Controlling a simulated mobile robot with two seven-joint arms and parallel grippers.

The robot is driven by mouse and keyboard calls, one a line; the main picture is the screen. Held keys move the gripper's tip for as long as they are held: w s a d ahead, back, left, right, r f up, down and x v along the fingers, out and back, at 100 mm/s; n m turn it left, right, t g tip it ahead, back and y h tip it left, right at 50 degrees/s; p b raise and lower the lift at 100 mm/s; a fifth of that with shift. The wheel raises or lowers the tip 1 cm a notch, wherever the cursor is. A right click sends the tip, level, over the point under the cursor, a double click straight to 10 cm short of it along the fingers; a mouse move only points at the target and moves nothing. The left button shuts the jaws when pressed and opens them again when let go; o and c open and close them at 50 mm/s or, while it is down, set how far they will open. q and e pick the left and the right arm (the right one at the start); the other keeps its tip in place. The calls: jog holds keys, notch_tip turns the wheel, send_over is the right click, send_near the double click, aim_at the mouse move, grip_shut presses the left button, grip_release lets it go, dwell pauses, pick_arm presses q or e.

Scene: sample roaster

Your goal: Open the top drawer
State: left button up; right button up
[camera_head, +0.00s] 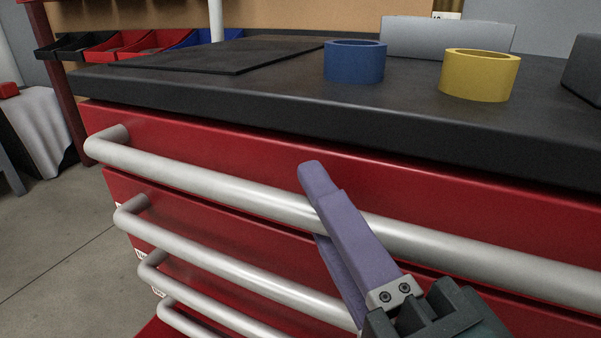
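The top drawer (236,155) has a red front directly under the dark worktop and looks closed. Its long round silver handle (220,187) runs across the whole front. My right gripper (316,205) comes in from the lower right with purple fingers at this handle. One finger crosses over the handle, with its tip above it. The other finger shows just below the handle, and its tip is hidden. The handle seems to lie between the fingers, but I cannot tell whether they press on it. My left gripper is not in view.
Lower red drawers with silver handles (210,255) sit beneath. On the worktop (300,108) are a blue ring (354,66), a yellow ring (479,79), a dark flat mat (215,57) and grey boxes (447,37). Bins stand behind. Floor (60,255) is clear at left.

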grip_shut()
dwell(1.0)
